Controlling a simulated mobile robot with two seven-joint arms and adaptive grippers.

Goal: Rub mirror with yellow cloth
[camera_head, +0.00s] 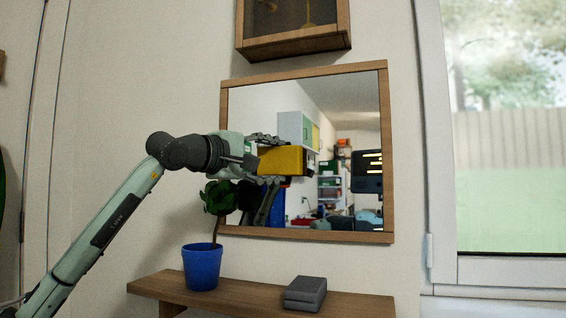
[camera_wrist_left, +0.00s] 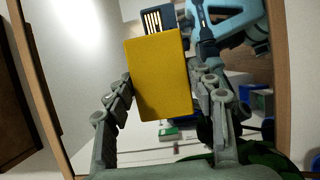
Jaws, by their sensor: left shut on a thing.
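The mirror (camera_head: 345,110) hangs on the wall in a wooden frame, at the centre of the head view. Its glass reflects a room with shelves. My left gripper (camera_head: 268,160) is in front of the left half of the glass, shut on the yellow cloth (camera_head: 281,160). In the left wrist view the cloth (camera_wrist_left: 160,75) is a flat yellow block between the fingers of the gripper (camera_wrist_left: 165,95), with the mirror behind it. I cannot tell whether the cloth touches the glass. My right gripper is not in view.
A wooden shelf (camera_head: 240,292) below the mirror holds a blue pot (camera_head: 201,267) with a small plant (camera_head: 220,197) close under my left gripper, and a dark grey block (camera_head: 305,293). A wooden wall box (camera_head: 292,42) hangs above. A window (camera_head: 510,180) is at right.

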